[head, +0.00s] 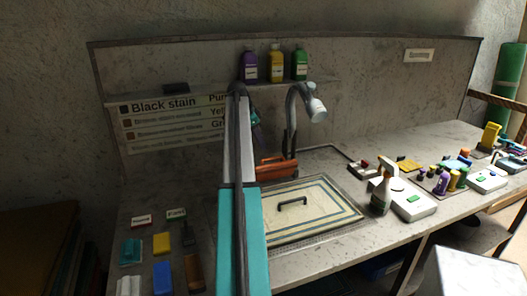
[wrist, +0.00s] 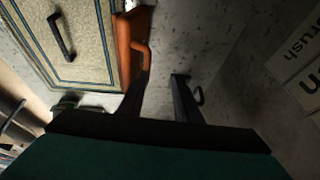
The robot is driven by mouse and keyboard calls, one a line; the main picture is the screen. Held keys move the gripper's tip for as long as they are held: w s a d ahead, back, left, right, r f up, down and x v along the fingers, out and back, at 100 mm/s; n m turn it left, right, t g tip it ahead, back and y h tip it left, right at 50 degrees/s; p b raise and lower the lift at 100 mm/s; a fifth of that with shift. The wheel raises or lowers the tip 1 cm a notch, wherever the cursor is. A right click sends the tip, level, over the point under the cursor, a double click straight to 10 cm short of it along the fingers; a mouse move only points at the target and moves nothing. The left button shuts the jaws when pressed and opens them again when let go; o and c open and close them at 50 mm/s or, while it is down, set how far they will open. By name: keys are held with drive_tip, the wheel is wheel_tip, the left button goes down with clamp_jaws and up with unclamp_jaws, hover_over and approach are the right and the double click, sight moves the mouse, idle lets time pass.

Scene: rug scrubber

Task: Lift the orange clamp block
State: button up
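The orange clamp block (head: 277,168) sits at the back edge of the framed rug sample in the head view, partly hidden behind my arm. In the wrist view the orange clamp block (wrist: 126,45) lies along the rug sample's edge, with a raised orange handle. My gripper (wrist: 161,75) shows as two dark fingers set apart, with pale counter between them. The left finger overlaps the lower end of the orange handle in the picture; whether they touch I cannot tell. The gripper looks open and empty.
The rug sample (head: 292,222) has a black handle. Three bottles stand on the shelf (head: 325,82). Small coloured blocks lie at the front left; the right counter is crowded.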

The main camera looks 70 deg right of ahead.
drive_tip(key=s+v, duration=0.1)
drive_tip(key=v, duration=0.4)
drive_tip(key=shift+w+a+r+b, duration=0.3)
drive_tip(key=shift+w+r+b, duration=0.05)
drive_tip(key=shift+r+b, duration=0.15)
